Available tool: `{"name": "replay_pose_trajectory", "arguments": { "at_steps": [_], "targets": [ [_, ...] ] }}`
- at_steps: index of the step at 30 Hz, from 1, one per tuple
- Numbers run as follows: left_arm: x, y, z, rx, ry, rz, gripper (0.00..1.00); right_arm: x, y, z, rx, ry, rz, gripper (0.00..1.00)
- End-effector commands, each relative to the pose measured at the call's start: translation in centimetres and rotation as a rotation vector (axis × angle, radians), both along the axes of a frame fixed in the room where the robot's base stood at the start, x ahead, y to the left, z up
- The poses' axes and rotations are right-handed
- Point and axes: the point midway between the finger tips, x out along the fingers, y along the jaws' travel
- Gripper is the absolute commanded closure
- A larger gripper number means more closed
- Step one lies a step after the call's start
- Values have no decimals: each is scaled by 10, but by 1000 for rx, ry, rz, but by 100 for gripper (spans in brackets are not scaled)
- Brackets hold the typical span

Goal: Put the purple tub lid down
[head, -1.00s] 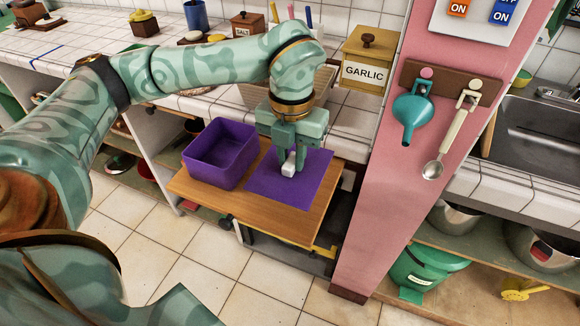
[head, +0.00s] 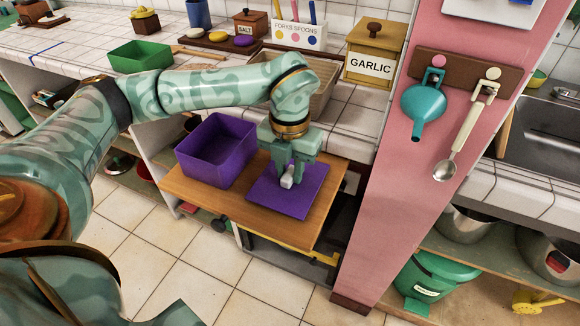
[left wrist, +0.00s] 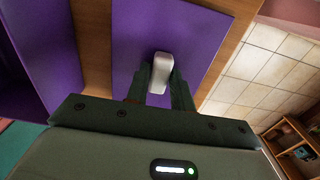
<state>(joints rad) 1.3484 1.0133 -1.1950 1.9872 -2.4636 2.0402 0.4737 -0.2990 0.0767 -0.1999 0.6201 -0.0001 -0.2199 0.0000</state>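The purple tub lid (head: 299,202) is a flat square with a white handle (head: 287,182). It looks level and lies on or just over the wooden board (head: 221,208); any small gap underneath is hidden. My left gripper (head: 290,175) points down over it, with its fingers closed on both sides of the handle. In the left wrist view, the handle (left wrist: 162,70) sits between the fingertips, with the lid (left wrist: 203,28) beyond it. The open purple tub (head: 214,157) stands on the board just left of the lid, upright and apart from it. My right gripper is not in view.
The tiled counter behind holds a green tray (head: 140,55), a beige bin (head: 318,103) and a garlic box (head: 373,52). A pink panel (head: 389,190) with a hanging funnel (head: 424,103) and ladle (head: 457,142) rises on the right. Bare board shows in front of the tub.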

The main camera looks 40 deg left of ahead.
Motion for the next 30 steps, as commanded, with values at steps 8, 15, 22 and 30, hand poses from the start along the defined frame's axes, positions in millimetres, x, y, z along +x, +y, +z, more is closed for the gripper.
{"name": "replay_pose_trajectory", "arguments": {
  "at_steps": [8,15,22,30],
  "targets": [
    [0,0,0,0,0,0,59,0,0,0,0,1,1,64],
    [0,0,25,0,-6,0,59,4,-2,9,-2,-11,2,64],
    [0,0,83,0,-9,1,59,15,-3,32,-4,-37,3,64],
    [0,0,121,-1,-2,1,59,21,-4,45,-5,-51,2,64]
  ]
}}
